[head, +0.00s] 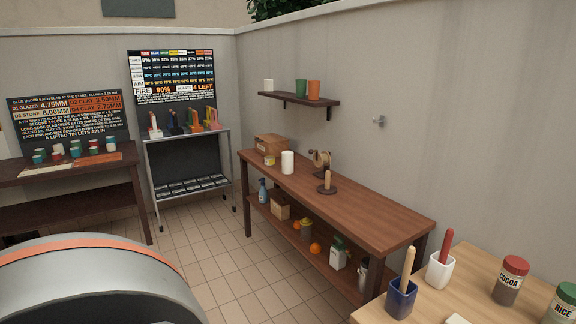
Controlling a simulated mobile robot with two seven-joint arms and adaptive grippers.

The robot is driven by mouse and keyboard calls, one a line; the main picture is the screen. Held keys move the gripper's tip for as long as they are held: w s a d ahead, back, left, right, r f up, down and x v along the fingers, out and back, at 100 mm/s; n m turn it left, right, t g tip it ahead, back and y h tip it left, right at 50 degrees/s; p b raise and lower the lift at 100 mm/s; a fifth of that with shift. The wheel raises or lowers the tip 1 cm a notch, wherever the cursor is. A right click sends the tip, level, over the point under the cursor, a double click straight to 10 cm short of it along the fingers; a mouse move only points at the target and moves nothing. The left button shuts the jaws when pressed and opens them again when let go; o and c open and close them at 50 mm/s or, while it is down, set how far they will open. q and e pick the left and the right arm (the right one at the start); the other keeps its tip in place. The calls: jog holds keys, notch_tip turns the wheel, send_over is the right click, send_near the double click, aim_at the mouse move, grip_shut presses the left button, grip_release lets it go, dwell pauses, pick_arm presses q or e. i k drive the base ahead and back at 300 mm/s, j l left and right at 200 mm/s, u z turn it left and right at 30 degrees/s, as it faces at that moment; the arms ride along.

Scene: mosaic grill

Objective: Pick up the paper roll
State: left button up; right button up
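A white upright cylinder that looks like the paper roll (288,162) stands on the long brown wooden bench (375,212) along the right wall. A small yellowish tin (269,160) and a cardboard box (270,145) are beside it to the left. To its right are a brown dispenser-like object (320,160) and a dark round stand with a wooden post (326,183). Neither of my grippers is in view.
A large grey rounded body with an orange band (100,255) blocks the lower left. A light wooden table (435,300) with jars and utensil pots fills the lower right. Tiled floor (235,280) lies open between. A wall shelf (300,99) holds cups.

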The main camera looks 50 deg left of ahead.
aim_at(287, 156)
jog(key=u, duration=1.65)
jog(key=i+j+u, duration=0.2)
jog(key=i+u, duration=0.15)
jog(key=i, duration=0.2)
jog(key=i+u, duration=0.3)
jog(key=i, duration=1.1)
jog(key=i+z, duration=0.25)
jog(key=i+j+z, duration=0.3)
jog(key=i, duration=0.15)
jog(key=i+j+z, duration=0.4)
jog(key=z, duration=0.2)
jog(key=i+j+z, duration=0.2)
jog(key=z, duration=0.2)
jog(key=i+j+z, duration=0.35)
jog(key=k+l, duration=0.1)
